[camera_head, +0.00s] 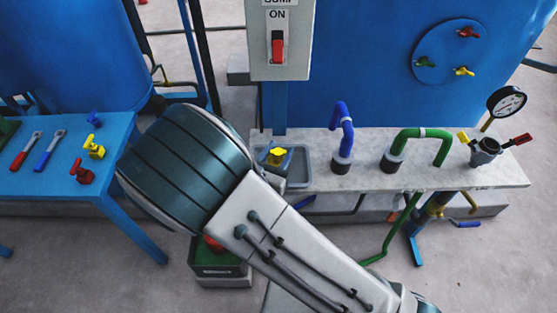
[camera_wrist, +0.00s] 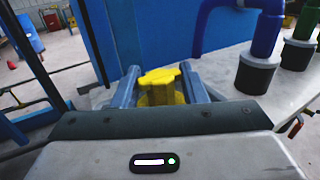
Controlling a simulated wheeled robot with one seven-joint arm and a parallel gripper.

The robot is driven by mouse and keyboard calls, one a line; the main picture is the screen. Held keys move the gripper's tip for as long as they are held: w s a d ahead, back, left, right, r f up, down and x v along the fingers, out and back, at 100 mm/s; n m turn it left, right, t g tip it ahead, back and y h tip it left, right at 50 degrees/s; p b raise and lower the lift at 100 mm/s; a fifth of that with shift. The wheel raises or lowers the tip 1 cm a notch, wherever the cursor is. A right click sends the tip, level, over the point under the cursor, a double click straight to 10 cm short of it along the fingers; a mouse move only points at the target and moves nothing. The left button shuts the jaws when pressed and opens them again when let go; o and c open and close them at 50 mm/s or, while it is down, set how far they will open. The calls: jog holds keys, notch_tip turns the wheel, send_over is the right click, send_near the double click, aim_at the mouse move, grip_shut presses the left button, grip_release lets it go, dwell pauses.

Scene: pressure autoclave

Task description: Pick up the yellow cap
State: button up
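The yellow cap (camera_head: 277,154) is at the grey tray on the pale ledge. In the wrist view the yellow cap (camera_wrist: 160,78) has a lobed top and stands between my two fingers. My gripper (camera_wrist: 160,88) is open around it, one blue-grey finger on each side. A narrow gap shows on the left; on the right, the finger is very close, and I cannot tell whether it touches. In the head view my arm hides most of my gripper, and only its end shows beside the tray (camera_head: 306,168).
Blue (camera_head: 342,135) and green (camera_head: 420,133) pipes rise from the ledge (camera_head: 365,173) right of the tray. A gauge (camera_head: 507,102) stands at its right end. The switch box (camera_head: 280,40) hangs behind. A blue table (camera_head: 48,183) with tools and small coloured valves is left.

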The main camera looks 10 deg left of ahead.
grip_shut()
jog(key=shift+r, duration=0.15)
